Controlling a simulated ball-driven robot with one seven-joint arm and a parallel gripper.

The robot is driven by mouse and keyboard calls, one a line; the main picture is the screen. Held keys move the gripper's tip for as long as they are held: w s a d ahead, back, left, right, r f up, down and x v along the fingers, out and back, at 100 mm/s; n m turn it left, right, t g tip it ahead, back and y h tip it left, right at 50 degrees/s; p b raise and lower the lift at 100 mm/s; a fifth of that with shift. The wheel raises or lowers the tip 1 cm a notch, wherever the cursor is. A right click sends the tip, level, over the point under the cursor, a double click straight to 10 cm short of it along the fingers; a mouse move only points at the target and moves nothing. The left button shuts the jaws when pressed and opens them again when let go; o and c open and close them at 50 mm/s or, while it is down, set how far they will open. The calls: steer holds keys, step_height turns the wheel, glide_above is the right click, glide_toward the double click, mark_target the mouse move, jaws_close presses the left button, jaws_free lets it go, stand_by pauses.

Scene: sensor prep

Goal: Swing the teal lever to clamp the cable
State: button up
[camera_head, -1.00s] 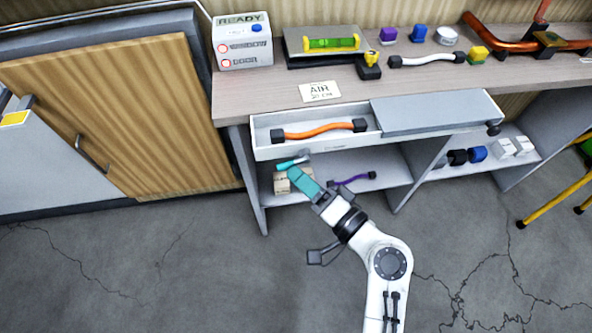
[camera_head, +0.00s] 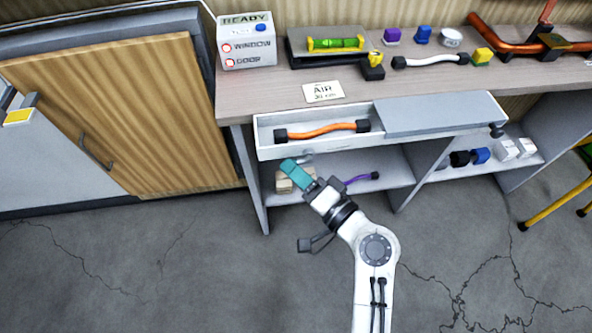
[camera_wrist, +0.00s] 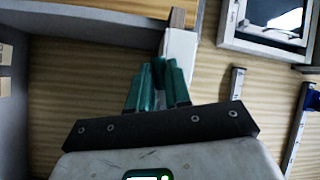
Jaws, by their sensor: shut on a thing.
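My gripper (camera_head: 289,165) has teal fingers and is just below the front left of the white drawer (camera_head: 264,134). In the wrist view, my gripper (camera_wrist: 160,72) has its fingers close together around a thin thing, taken to be the teal lever, mostly hidden between them. In the head view the fingers cover the lever; only a small grey piece (camera_head: 305,157) shows beside them, under the drawer front. An orange cable (camera_head: 322,130) with black ends lies in the drawer. A purple cable (camera_head: 360,179) lies on the shelf below, partly behind my gripper.
A small beige box (camera_head: 283,185) stands on the shelf behind my fingers. The bench top (camera_head: 260,98) above holds a READY box (camera_head: 246,45), a green level (camera_head: 336,44) and a white cable (camera_head: 430,61). A wooden cabinet door (camera_head: 130,110) is at left. The floor in front is clear.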

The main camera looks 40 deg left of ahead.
jaws_close()
steer(key=m+y+b, duration=0.1)
steer(key=r+m+y+b, duration=0.1)
steer(key=m+b, duration=0.1)
steer(key=shift+s+t, duration=0.1)
steer(key=shift+t, duration=0.2)
steer(key=o, duration=0.8)
jaws_free()
steer(key=shift+c, duration=0.2)
steer(key=b+v, duration=0.1)
steer(key=v, duration=0.9)
steer(key=shift+d, duration=0.35)
steer(key=shift+f, duration=0.1)
